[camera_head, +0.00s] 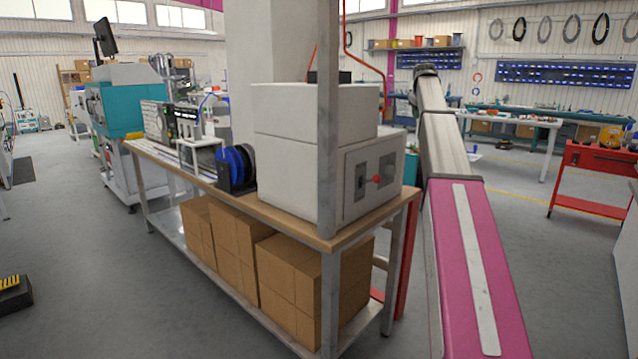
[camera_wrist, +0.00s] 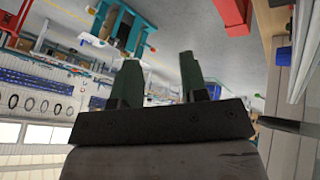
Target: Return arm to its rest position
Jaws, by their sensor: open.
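My gripper (camera_wrist: 159,80) shows in the wrist view as two dark green fingers on a dark bar. The fingers stand well apart, and nothing is held between them. The wrist view is turned over, with the floor at the top and the hung coils low on the left. In the head view my arm, pink near me and grey farther out, reaches away to the right of the workbench (camera_head: 292,222). The gripper cannot be made out at its far end there.
A white machine (camera_head: 290,170) and a blue cable reel (camera_head: 236,167) stand on the workbench, close to my arm's left. Cardboard boxes (camera_head: 285,285) fill its lower shelf. A red cart (camera_head: 590,175) stands at the right. Open floor lies at the left.

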